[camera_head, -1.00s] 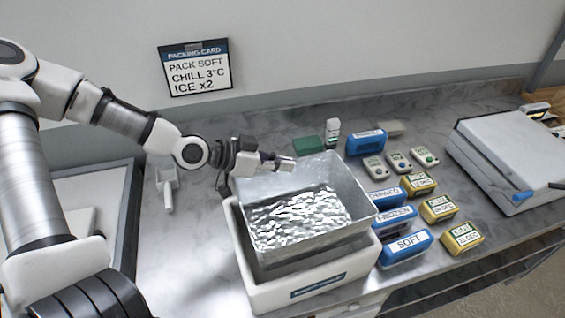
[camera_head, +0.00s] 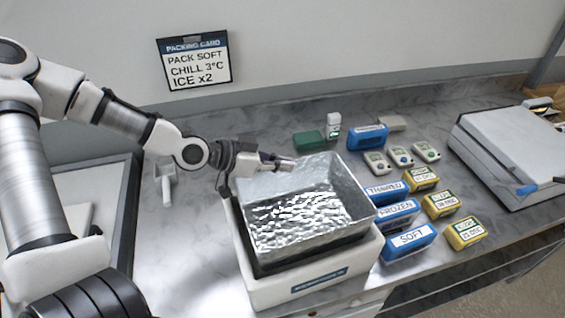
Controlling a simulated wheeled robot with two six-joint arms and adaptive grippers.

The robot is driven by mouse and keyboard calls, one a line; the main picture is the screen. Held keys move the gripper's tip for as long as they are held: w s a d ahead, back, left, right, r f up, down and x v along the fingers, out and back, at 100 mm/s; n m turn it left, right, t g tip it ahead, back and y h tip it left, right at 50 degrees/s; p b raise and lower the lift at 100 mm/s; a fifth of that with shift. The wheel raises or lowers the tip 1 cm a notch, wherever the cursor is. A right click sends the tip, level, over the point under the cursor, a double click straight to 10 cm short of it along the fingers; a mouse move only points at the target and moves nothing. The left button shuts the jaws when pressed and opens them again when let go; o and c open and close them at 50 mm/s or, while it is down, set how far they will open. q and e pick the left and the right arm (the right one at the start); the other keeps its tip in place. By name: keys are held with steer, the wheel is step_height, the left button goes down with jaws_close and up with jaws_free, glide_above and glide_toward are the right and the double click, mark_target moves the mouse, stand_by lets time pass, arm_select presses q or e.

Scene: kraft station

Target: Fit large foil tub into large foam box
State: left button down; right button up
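The large foil tub (camera_head: 300,213) is a shiny silver open tub. It sits partly inside the opening of the white large foam box (camera_head: 310,288), with its walls rising well above the box rim. A dark gap shows between the tub and the box's front rim. My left gripper (camera_head: 282,163) is at the tub's back left rim, with its fingers at the rim. The fingers look closed on that rim, though their far side is hidden. My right gripper is not in view.
Blue packs labelled thawed, frozen and soft (camera_head: 408,241) stand close right of the box. Yellow-black timers (camera_head: 464,232), small grey devices (camera_head: 400,156) and a green block (camera_head: 309,141) lie beyond. A white scoop (camera_head: 166,184) lies left. A large white case (camera_head: 510,150) stands right.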

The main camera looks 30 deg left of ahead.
arm_select(q)
steer(key=shift+s+f, duration=0.15)
steer(key=shift+f, duration=0.1)
steer(key=shift+f+b, duration=0.75)
steer(key=shift+b, duration=0.1)
steer(key=shift+r+p, duration=0.45)
steer(key=c, duration=0.8)
jaws_free()
steer(key=shift+c, duration=0.2)
step_height(320, 180, up, 9)
steer(key=p, duration=0.9)
